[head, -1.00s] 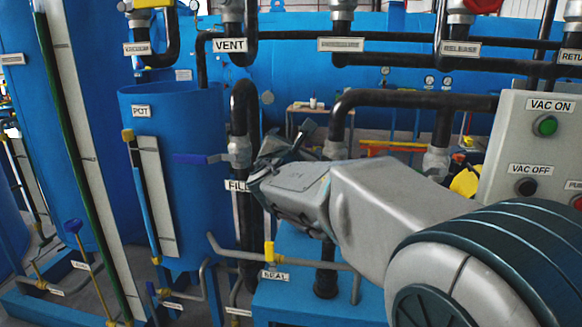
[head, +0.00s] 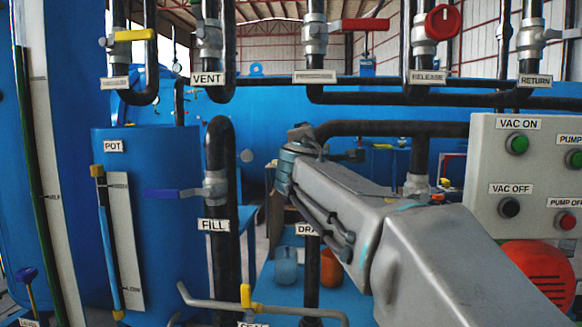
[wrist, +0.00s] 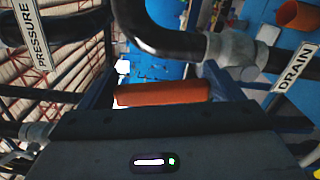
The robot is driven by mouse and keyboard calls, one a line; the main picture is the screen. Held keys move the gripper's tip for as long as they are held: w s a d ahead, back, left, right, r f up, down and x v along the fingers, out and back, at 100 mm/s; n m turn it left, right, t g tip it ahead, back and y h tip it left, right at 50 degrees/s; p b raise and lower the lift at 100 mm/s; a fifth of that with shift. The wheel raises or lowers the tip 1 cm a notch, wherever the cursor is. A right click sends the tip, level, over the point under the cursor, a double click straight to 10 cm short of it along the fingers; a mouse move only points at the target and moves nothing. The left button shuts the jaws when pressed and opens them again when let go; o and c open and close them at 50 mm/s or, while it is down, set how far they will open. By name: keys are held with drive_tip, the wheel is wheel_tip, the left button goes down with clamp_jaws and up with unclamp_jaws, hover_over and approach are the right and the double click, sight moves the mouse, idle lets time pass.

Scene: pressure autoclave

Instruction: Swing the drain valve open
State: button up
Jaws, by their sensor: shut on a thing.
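The drain valve's orange handle (wrist: 160,92) shows in the wrist view between the two dark fingers of my gripper (wrist: 163,88), which is shut on it. The grey valve body (wrist: 232,55) sits on a black pipe to the right of the handle, beside the DRAIN label (wrist: 296,68). In the head view my gripper is at the far end of my arm, with its fingertips hidden behind the wrist. The DRAIN label (head: 307,230) is partly covered by my arm there, and the valve body and handle cannot be made out.
The blue-handled FILL valve (head: 210,191) and its black pipe stand left of my wrist. A black pipe (head: 395,129) passes behind my arm. The grey control panel (head: 520,175) stands right. Overhead are several valves, including a red-handled one (head: 360,24). The PRESSURE label (wrist: 33,33) shows in the wrist view.

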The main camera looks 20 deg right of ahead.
drive_tip(key=shift+s+d+m+b, duration=0.25)
drive_tip(key=shift+d+m+b, duration=0.1)
drive_tip(key=shift+d+m, duration=0.25)
drive_tip(key=shift+s+d+m+b, duration=0.2)
drive_tip(key=shift+d+m+b, duration=0.2)
drive_tip(key=shift+m, duration=0.3)
drive_tip(key=o, duration=1.2)
drive_tip(key=shift+s, duration=0.1)
